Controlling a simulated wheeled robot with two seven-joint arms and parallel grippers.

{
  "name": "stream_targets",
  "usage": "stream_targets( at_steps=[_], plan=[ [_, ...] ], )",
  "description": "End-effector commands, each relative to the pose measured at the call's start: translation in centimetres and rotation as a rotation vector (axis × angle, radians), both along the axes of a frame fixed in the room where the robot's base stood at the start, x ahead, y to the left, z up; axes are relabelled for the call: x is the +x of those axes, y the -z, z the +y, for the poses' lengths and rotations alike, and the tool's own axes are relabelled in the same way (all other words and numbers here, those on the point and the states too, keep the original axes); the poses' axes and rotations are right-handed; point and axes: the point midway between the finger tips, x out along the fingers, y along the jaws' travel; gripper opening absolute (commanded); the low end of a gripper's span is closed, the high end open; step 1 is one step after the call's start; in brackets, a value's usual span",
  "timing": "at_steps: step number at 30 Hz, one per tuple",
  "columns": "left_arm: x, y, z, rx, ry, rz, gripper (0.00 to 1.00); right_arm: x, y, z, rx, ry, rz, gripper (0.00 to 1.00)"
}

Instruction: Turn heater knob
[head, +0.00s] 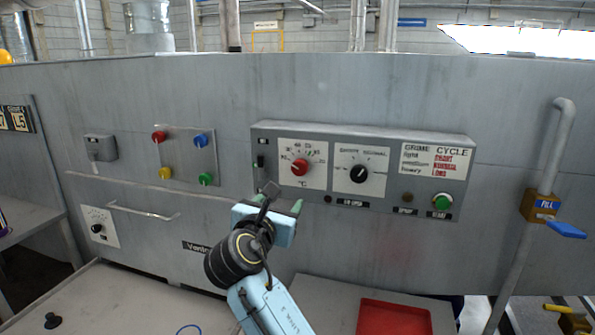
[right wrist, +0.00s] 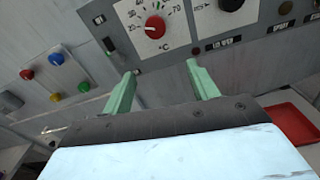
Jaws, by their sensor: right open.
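The red knob (head: 299,167) sits on a white dial plate marked in °C, on the grey control panel (head: 390,200). In the right wrist view the red knob (right wrist: 155,27) is above the gap between my fingers, with its pointer toward the low numbers at the left. My right gripper (head: 283,198) is open and empty, below and slightly left of the dial, apart from the knob. Its two green fingers (right wrist: 160,74) point toward the panel. My left gripper is in neither view.
A black knob (head: 359,174) is right of the red one, and a lit green button (head: 442,202) farther right. Coloured buttons (head: 182,156) are at the left. A handrail (head: 146,213) and a red tray (head: 393,318) lie lower. A blue-handled valve (head: 565,229) is at the far right.

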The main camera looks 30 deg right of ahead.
Motion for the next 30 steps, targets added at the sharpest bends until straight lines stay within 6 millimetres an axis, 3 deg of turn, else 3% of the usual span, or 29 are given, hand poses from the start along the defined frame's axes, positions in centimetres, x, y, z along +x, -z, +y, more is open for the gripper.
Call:
stream_targets(
  at_steps=[1,5,10,21,30],
  plan=[
    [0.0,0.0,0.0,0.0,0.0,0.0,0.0,0.2,-1.1,0.1,-0.042,0.007,0.013,0.59],
    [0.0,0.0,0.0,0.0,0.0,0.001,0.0,0.6,-2.2,-0.2,-0.097,0.021,0.035,0.59],
    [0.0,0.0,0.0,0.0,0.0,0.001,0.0,2.0,-2.3,-1.9,-0.101,0.022,0.037,0.59],
    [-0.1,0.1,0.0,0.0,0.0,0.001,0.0,7.0,-2.2,-7.8,-0.099,0.022,0.039,0.59],
    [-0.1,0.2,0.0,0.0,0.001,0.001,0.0,8.9,-2.2,-10.0,-0.098,0.02,0.037,0.59]
  ],
)
